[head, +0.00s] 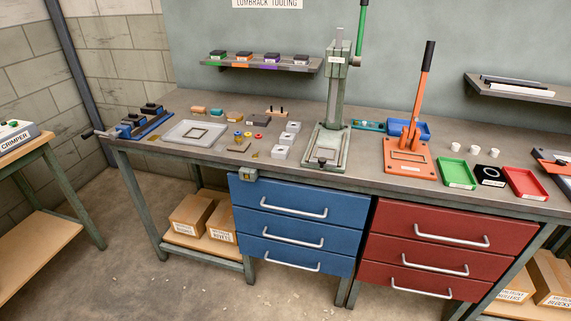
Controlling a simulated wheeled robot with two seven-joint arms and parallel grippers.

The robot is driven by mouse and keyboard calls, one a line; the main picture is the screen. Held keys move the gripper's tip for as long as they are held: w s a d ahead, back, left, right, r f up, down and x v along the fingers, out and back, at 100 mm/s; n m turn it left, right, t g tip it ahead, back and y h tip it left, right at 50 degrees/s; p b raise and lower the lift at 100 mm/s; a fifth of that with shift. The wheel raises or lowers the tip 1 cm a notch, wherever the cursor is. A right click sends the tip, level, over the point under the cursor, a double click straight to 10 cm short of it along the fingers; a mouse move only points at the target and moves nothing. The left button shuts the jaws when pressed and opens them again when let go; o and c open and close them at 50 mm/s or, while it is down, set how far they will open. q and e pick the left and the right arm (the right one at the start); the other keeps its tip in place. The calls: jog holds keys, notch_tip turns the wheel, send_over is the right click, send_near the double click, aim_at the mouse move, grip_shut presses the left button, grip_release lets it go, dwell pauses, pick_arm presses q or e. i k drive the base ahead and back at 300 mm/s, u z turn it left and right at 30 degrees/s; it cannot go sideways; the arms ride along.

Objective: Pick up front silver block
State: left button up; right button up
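Several small silver-grey blocks stand in a slanting row on the grey workbench (225,153), left of the green fly press (329,130). The front silver block (281,153) is closest to the bench's front edge. A middle silver block (287,139) and a back silver block (293,127) stand behind it. Each seems to have a dark mark or hole. Nothing covers the front block. Neither of my grippers shows in the head view.
Small coloured parts (239,133) and a flat plate (237,145) lie left of the blocks. A clear tray (195,132) is farther left. An orange lever press (410,155) and green tray (457,173) stand right. Blue drawers (293,222) are below.

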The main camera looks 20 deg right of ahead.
aim_at(275, 153)
jog(key=u, duration=0.65)
jog(key=i, duration=1.6)
jog(key=z, duration=0.8)
